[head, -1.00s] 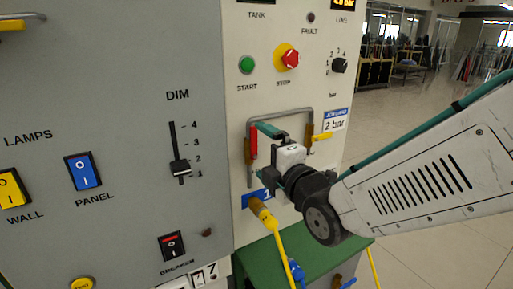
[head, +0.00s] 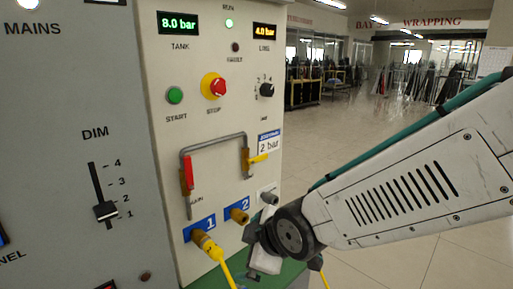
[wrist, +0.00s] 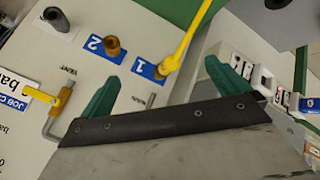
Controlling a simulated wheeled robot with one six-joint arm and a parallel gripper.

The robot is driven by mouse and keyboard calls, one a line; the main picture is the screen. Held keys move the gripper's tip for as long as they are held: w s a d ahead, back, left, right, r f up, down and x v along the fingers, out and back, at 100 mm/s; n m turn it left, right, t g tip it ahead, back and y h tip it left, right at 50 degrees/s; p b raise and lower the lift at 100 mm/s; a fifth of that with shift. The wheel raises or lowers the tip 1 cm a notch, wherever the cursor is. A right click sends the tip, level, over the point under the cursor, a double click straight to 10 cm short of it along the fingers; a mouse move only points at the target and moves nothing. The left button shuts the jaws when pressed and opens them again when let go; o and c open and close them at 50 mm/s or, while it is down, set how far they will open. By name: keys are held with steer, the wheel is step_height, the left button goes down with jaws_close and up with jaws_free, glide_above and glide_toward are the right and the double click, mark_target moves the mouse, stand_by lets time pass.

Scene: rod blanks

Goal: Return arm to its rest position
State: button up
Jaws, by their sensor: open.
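My gripper (wrist: 163,72) is open, with its two teal fingers apart and nothing between them in the wrist view. In the head view my wrist (head: 290,235) is low at the front of the pale panel, below and right of outlet 2 (head: 238,215). The fingers are hidden there behind the wrist. My arm reaches in from the right edge, apart from the valve handles.
A grey pipe carries a red-handled valve (head: 187,172) and a yellow-handled valve (head: 256,158). A yellow hose (head: 212,248) is on outlet 1. A green surface (head: 290,275) lies below. Open floor (head: 330,130) lies to the right.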

steer(key=s+d+r+m+g+h, duration=0.2)
steer(key=s+d+r+m, duration=0.2)
steer(key=s+d+m, duration=0.4)
steer(key=s+d+r+m+g+h, duration=0.3)
steer(key=s+d+m, duration=0.5)
steer(key=d, duration=1.2)
steer(key=shift+s+d+r+m, duration=0.15)
steer(key=shift+s+r+m, duration=0.25)
steer(key=shift+s, duration=0.65)
